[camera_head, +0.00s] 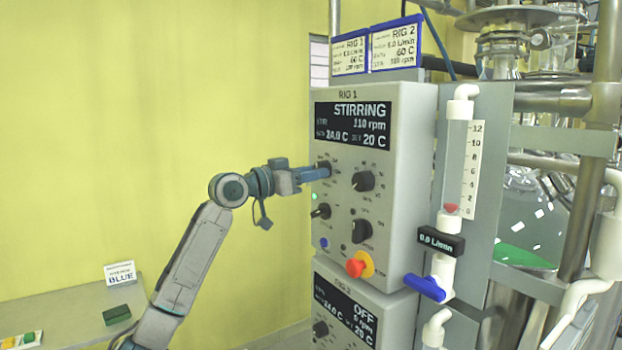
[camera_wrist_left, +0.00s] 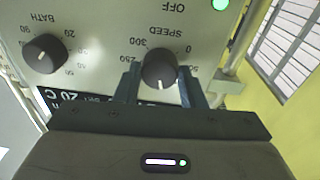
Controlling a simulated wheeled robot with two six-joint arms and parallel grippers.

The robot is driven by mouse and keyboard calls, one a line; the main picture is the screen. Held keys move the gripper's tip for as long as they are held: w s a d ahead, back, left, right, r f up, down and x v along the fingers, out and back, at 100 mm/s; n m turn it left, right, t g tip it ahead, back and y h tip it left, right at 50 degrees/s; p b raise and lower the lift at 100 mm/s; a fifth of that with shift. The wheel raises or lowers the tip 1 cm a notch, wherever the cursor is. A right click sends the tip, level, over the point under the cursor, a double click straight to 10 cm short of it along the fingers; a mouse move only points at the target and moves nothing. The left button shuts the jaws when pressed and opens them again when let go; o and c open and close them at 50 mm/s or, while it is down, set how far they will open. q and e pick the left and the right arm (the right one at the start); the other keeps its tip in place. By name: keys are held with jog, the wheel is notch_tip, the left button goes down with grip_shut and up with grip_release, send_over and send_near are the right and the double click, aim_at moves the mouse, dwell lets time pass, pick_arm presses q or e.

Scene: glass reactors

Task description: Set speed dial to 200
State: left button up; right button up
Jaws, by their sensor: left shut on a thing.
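The Rig 1 control box (camera_head: 405,120) is a grey panel with a dark display (camera_head: 352,125) reading STIRRING, 110 rpm, 24.0 C and set 20 C. The black speed dial (camera_wrist_left: 160,66) is under the word SPEED, which appears upside down in the left wrist view. Its white pointer line faces the bottom of that view; part of its scale is hidden. My left gripper (camera_head: 321,170) reaches the panel from the left, just below the display. In the left wrist view its fingers (camera_wrist_left: 160,84) are shut on the speed dial, one on each side. My right gripper is not in view.
The bath dial (camera_wrist_left: 45,54) sits beside the speed dial. A red-orange stop knob (camera_head: 356,267) juts out lower on the panel. The Rig 2 box (camera_head: 380,308) is below. A flowmeter tube (camera_head: 455,165) and glassware stand right. Free space lies left, before the yellow wall.

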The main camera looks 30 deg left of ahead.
pick_arm(q)
jog(key=m+g+b, duration=0.1)
jog(key=m+b, duration=0.1)
jog(key=m, duration=0.9)
jog(key=shift+a+m, duration=0.15)
jog(key=shift+m, duration=0.45)
jog(key=o, duration=1)
jog(key=shift+r, duration=0.1)
jog(key=b+v, duration=0.6)
jog(key=v, duration=0.4)
jog(key=shift+s+a, duration=0.25)
jog(key=shift+s, duration=0.05)
